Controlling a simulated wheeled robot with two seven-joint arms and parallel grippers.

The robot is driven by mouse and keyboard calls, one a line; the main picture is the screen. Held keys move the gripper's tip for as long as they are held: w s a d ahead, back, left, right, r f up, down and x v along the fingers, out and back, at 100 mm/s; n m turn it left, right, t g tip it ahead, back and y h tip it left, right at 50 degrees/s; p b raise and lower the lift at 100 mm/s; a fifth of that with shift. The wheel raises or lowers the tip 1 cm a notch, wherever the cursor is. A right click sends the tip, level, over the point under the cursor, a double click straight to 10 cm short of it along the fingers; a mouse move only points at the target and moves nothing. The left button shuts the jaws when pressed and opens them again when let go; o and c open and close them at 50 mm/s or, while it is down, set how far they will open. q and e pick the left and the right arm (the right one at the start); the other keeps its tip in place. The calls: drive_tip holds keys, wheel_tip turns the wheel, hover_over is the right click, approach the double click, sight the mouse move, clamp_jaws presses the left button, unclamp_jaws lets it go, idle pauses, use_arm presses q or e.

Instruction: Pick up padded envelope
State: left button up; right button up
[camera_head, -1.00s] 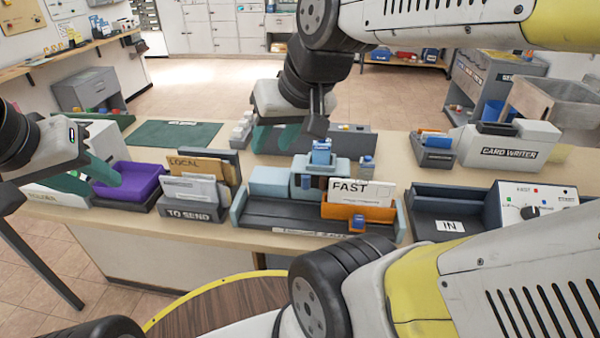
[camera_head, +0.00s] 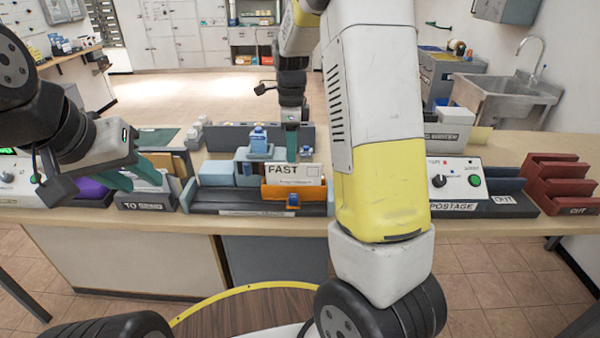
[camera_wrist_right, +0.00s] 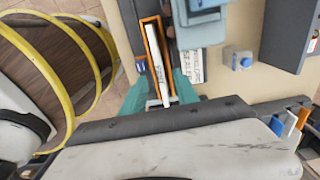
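No item is plainly marked as a padded envelope. White flat mail marked FAST (camera_head: 294,173) stands upright in an orange holder (camera_head: 302,193) on the counter. My right gripper (camera_head: 291,146) is just behind and above it. In the right wrist view my right gripper (camera_wrist_right: 160,94) has its teal fingers apart, with the orange holder (camera_wrist_right: 150,30) and the white mail (camera_wrist_right: 154,75) between them in the picture. Contact cannot be told. My left gripper (camera_head: 130,173) is open and empty by the TO SEND rack (camera_head: 147,202), which holds white and brown mail.
A dark tray (camera_head: 240,200) carries the orange holder and pale blue boxes (camera_head: 215,174). My right arm hides the counter between.

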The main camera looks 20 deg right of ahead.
sight(294, 172)
drive_tip(key=shift+d+f, duration=0.15)
drive_tip(key=shift+f, duration=0.35)
wheel_tip(294, 172, down, 7)
drive_tip(key=shift+s+f, duration=0.1)
drive_tip(key=shift+c, duration=0.3)
clamp_jaws()
